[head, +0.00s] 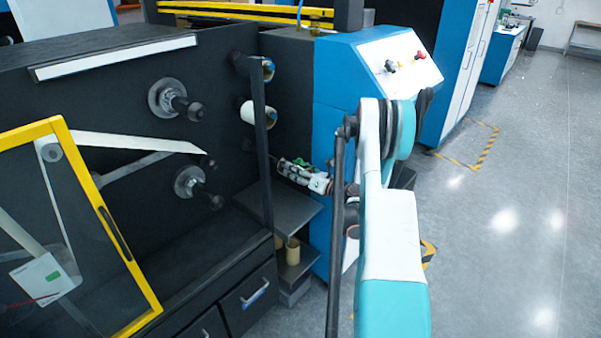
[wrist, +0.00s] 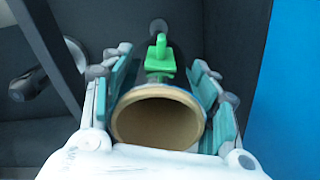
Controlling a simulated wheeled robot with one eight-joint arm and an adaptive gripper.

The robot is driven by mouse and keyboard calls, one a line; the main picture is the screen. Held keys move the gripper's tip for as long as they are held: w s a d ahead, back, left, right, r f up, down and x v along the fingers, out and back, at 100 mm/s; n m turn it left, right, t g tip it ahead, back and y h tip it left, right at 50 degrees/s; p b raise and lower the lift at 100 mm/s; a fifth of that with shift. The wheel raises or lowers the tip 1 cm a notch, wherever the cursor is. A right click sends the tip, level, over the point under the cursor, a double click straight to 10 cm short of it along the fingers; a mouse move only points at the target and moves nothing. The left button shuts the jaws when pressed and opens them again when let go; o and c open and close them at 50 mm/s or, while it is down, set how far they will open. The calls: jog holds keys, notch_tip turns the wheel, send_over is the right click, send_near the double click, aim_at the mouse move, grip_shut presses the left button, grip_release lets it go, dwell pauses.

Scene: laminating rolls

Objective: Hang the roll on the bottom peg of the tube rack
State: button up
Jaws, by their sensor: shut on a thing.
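My gripper (wrist: 160,100) is shut on the roll (wrist: 155,124), with teal pads on both sides of it. The roll's open brown end faces the wrist camera. A bright green piece (wrist: 160,60) with an upright tip shows just beyond the roll's far end, in front of a round dark fitting (wrist: 158,27) on the dark panel. I cannot tell whether the roll is around this piece. In the head view my gripper (head: 302,174) is low at the tube rack, where upper pegs hold a roll (head: 268,70) and a white roll (head: 257,113). The held roll is mostly hidden there.
A dark upright post (head: 262,150) stands close left of my gripper. A blue cabinet (head: 335,75) is close on the right. Below are a dark shelf (head: 285,208) and small tan tubes (head: 292,251). Dark spindles (head: 190,183) project from the panel at left.

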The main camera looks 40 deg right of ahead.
jog(key=shift+w+a, duration=0.25)
jog(key=shift+w, duration=2.6)
jog(key=shift+w+a, duration=0.2)
jog(key=shift+w, duration=2.7)
jog(key=shift+w+a, duration=0.25)
jog(key=shift+w, duration=2.6)
jog(key=shift+w+a+r, duration=0.1)
jog(key=shift+w+r, duration=0.45)
jog(key=shift+w, duration=0.15)
jog(key=shift+w+r, duration=0.1)
jog(key=shift+r, duration=0.05)
jog(key=o, duration=1.2)
jog(key=shift+s+f, duration=0.3)
jog(key=shift+s, duration=0.25)
jog(key=s, duration=0.5)
jog(key=s+d, duration=0.1)
jog(key=s, duration=0.2)
jog(key=shift+s+f, duration=0.2)
jog(key=shift+f, duration=0.2)
jog(key=shift+r, duration=0.1)
